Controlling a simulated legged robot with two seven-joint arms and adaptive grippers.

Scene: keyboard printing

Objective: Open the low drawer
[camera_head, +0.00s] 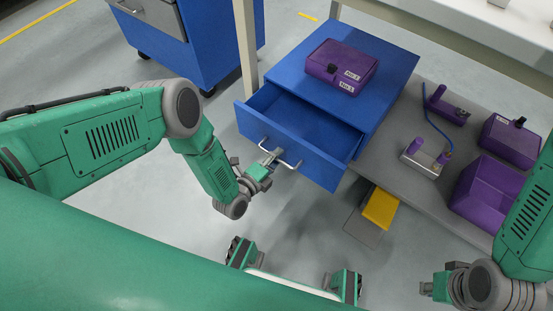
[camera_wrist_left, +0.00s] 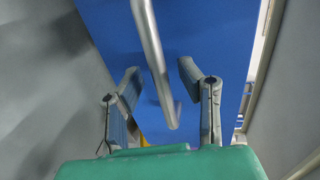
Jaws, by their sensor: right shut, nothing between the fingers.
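The blue drawer (camera_head: 295,140) under the blue cabinet top is pulled part way out. Its inside shows and looks empty. Its metal bar handle (camera_head: 291,163) is on the front panel. In the left wrist view the handle (camera_wrist_left: 157,65) runs between the two spread fingers of my left gripper (camera_wrist_left: 160,80), with gaps visible on both sides. The blue drawer front (camera_wrist_left: 215,35) fills the background. My right gripper (camera_head: 432,287) is shut and empty at the lower right, far from the drawer.
A purple box (camera_head: 342,66) with labels sits on the blue cabinet top (camera_head: 290,68). Purple containers (camera_head: 487,192) and small parts lie on the grey surface to the right. A yellow pedal (camera_head: 381,208) is on the floor. Another blue cabinet (camera_head: 200,50) stands behind. Floor before the drawer is clear.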

